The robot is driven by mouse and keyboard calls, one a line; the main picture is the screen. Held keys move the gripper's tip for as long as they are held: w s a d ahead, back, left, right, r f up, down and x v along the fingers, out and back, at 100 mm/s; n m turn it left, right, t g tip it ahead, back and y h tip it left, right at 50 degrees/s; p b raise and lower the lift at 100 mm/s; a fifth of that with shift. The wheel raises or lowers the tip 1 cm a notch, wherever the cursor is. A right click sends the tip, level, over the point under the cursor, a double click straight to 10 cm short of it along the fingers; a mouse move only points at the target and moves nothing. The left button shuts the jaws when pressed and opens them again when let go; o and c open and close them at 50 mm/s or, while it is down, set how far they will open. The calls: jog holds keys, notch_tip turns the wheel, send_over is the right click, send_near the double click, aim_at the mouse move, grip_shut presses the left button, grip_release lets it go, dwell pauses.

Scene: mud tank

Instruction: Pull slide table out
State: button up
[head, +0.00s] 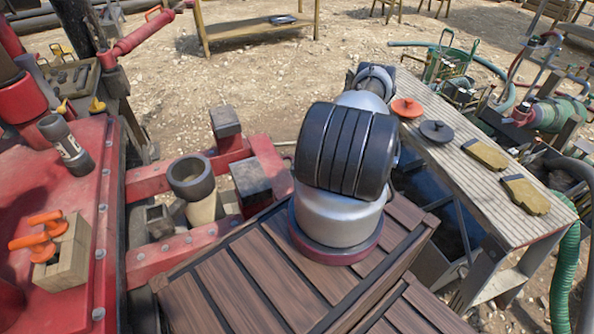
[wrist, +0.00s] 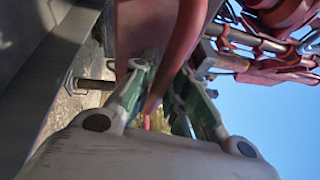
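A pale slatted table (head: 486,190) runs along the right side in the head view; it may be the slide table, but I cannot tell for sure. My arm rises beside it and hides part of its far end. My gripper is hidden in the head view. In the wrist view my gripper (wrist: 165,82) has its two green fingers apart. A red curved bar or hose (wrist: 185,50) shows between and beyond the fingers; I cannot tell whether they touch it. A dark grey surface (wrist: 40,70) fills the left side there, with a bolt-like rod (wrist: 92,84) near the left finger.
An orange disc (head: 407,108), a dark disc (head: 436,131) and two tan gloves (head: 525,194) lie on the pale table. Pumps and green hoses (head: 566,260) crowd its right side. Red machinery (head: 60,190) stands at left. Open gravel (head: 250,90) lies beyond.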

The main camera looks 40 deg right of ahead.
jog(key=shift+o, duration=1.2)
jog(key=v, duration=1.2)
